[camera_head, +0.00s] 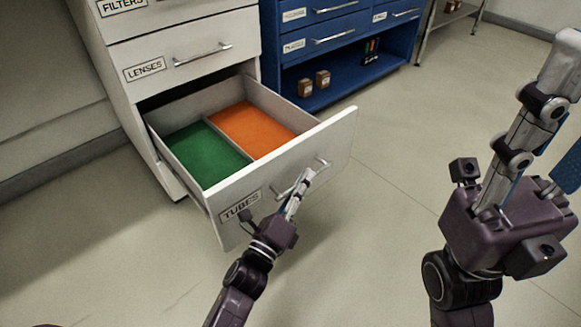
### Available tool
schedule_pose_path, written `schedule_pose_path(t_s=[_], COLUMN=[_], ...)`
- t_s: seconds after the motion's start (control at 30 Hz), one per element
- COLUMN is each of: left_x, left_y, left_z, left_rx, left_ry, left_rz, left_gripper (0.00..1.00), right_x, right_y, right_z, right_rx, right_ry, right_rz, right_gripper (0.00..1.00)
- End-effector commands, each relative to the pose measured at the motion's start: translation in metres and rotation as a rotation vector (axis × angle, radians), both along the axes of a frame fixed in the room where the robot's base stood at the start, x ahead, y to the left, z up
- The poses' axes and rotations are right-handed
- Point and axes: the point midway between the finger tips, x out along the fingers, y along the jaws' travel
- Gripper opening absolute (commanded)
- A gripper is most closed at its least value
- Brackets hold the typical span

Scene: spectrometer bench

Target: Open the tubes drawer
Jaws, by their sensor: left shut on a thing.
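The tubes drawer (331,149) is the bottom drawer of the white cabinet, with a "TUBES" label (240,207) on its front. It stands well pulled out, and I see into it. Inside are a green section (203,153) on the left and an orange section (252,130) on the right. My left gripper (303,181) is at the drawer front, shut on the drawer's bar handle (322,163). The gripper hides part of the handle. My right arm is at the right side of the view, well apart from the drawer; I cannot make out its fingertips clearly.
Above it, the "LENSES" drawer (165,88) and "FILTERS" drawer are shut. A blue cabinet (352,62) stands behind to the right, with small brown boxes (305,88) on its open shelf. The floor (365,235) in front and to the right is clear.

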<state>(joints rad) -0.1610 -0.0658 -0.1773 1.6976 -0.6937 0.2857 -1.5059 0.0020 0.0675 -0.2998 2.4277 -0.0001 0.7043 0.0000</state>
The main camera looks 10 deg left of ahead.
Motion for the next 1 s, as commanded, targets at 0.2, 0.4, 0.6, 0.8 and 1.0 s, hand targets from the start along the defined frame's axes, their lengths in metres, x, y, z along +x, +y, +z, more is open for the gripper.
schedule_pose_path(t_s=[0.2, 0.4, 0.6, 0.8, 1.0], left_x=[-0.011, -0.013, -0.013, -0.013, -0.013], left_y=[-0.013, -0.016, -0.016, -0.016, -0.016], left_z=[-0.001, -0.001, -0.001, -0.001, -0.001], left_rx=[0.000, 0.001, 0.002, 0.002, 0.001], left_ry=[0.002, 0.001, 0.002, 0.002, 0.001], left_rz=[0.001, 0.001, 0.000, 0.000, 0.001], left_gripper=[0.00, 0.00, 0.00, 0.25, 0.26], right_x=[0.001, 0.001, -0.002, -0.003, -0.003], right_y=[0.000, 0.000, -0.001, -0.001, -0.001], right_z=[-0.001, -0.002, -0.001, 0.000, 0.001], right_rx=[0.001, 0.002, 0.003, 0.003, 0.003], right_ry=[0.011, 0.014, 0.008, 0.003, 0.001], right_rz=[0.001, 0.001, 0.001, 0.002, 0.002], right_gripper=[0.40, 0.40, 0.40, 0.40, 0.40])
